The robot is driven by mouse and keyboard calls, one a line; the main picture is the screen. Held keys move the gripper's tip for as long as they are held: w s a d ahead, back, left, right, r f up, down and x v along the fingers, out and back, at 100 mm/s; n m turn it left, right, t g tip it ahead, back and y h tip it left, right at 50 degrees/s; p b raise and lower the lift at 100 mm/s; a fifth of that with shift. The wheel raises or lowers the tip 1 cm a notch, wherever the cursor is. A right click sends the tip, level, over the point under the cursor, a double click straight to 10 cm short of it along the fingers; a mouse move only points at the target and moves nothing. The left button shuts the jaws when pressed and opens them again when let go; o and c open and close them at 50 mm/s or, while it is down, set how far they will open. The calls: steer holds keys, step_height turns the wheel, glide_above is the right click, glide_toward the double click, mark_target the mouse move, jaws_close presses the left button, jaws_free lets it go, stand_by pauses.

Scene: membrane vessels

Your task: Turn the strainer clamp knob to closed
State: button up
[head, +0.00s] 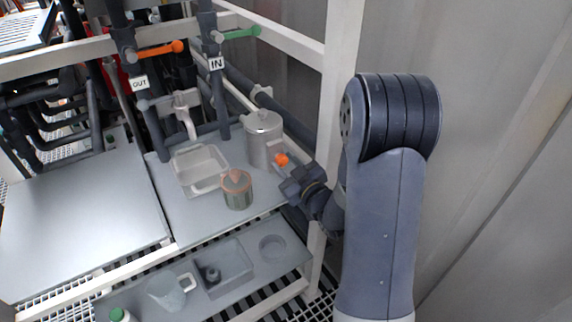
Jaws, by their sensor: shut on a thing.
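The strainer housing (262,145) is a grey upright cylinder with a lid, at the back right of the grey shelf. The orange clamp knob (281,159) sits at its right front side, small in the picture. My gripper (284,168) reaches in from the right and is shut at the knob. Its fingertips are small and partly hidden, so the exact grip on the knob is hard to see. A green mesh strainer basket (238,194) with an orange top stands on the shelf, left of my gripper and apart from it.
A pale tray (184,181) lies left of the basket. Pipes rise behind with an orange OUT handle (161,49) and a green IN handle (242,33). A white frame post (341,60) stands close to my arm. A clear jug (167,295) sits on the lower shelf.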

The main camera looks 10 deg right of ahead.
steer(key=shift+m, duration=0.4)
steer(key=shift+c, duration=0.3)
steer(key=shift+m+b, duration=0.3)
steer(key=shift+b, duration=0.1)
steer(key=m+b, duration=0.1)
steer(key=m, duration=0.9)
steer(key=shift+b, duration=0.4)
steer(key=m+p, duration=0.1)
steer(key=m, duration=0.5)
steer(key=shift+d+m, duration=0.1)
steer(key=shift+m, duration=0.3)
steer(key=m+p, duration=0.1)
steer(key=m, duration=0.4)
steer(key=shift+f+m, duration=0.1)
steer(key=shift+m, duration=0.2)
steer(key=o, duration=1)
steer(key=shift+c, duration=0.2)
